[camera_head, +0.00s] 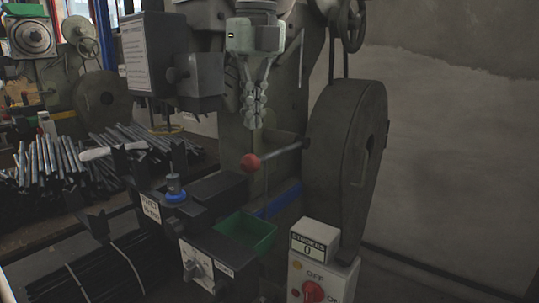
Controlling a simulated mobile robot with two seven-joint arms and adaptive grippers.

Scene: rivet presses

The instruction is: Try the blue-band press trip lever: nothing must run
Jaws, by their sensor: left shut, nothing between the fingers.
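The blue-band press (262,145) stands in the middle, with a blue band (279,201) low on its frame. Its trip lever (278,152) is a metal rod with a red ball knob (250,163), sticking out to the left. My left gripper (255,118) hangs from above, shut and empty, its fingertips just above the red knob and seemingly apart from it. The counter (314,243) reads STROKES 0. Below it is a switch box (323,277) with a red rotary knob (313,292) and OFF and ON marks; the knob's setting is hard to tell. My right gripper is not in view.
A large flywheel (345,160) stands right of the lever. A green bin (246,234) and a fixture with a blue-ringed post (175,192) sit in front. Many metal rods (50,165) lie at left, near another press (100,98). Bare wall fills the right.

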